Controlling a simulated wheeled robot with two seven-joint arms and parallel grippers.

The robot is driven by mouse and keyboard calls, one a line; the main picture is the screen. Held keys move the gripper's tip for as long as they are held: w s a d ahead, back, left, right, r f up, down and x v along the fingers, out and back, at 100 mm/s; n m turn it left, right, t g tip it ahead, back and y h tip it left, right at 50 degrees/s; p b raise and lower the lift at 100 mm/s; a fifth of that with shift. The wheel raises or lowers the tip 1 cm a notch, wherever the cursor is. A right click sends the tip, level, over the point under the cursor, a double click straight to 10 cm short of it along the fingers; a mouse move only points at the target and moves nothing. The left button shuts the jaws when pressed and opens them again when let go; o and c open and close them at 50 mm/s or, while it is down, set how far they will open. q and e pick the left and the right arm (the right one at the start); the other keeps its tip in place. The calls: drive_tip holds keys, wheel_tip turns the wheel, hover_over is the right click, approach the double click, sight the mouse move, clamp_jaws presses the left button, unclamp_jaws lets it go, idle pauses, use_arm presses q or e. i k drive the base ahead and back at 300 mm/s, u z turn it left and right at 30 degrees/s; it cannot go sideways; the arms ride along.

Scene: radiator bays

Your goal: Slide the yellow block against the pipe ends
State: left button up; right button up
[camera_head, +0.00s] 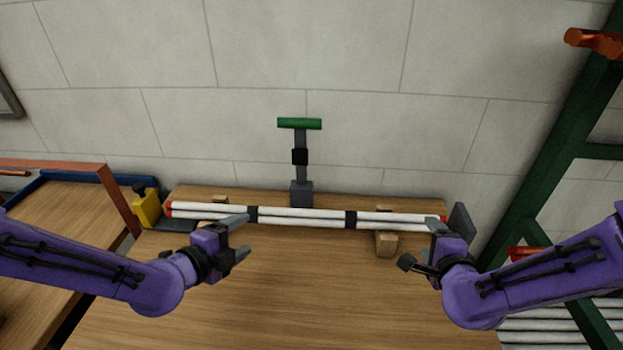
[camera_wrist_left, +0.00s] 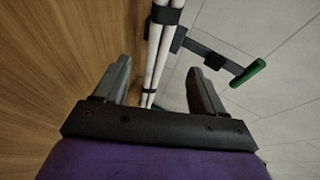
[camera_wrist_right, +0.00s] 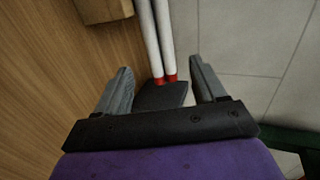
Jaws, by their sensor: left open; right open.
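The yellow block (camera_head: 148,206) stands at the left end of the bench, close to the red-tipped left ends of the white pipes (camera_head: 300,218); I cannot tell if they touch. A dark knob sits at its top. The pipes lie bundled with black bands across wooden supports. My left gripper (camera_head: 243,237) is open and empty, in front of the pipes, right of the block. My right gripper (camera_head: 420,245) is open and empty near the right pipe ends. The right wrist view shows red pipe ends (camera_wrist_right: 164,79) near a dark plate (camera_wrist_right: 162,96). The block is outside both wrist views.
A dark end plate (camera_head: 463,222) stands right of the pipes. A grey post with a green-topped handle (camera_head: 300,124) rises behind them. An orange-red frame (camera_head: 118,200) and blue-edged tray (camera_head: 75,176) are at left. A green rack (camera_head: 545,150) stands at right. The front bench is clear.

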sight(147, 208)
drive_tip(key=k, duration=1)
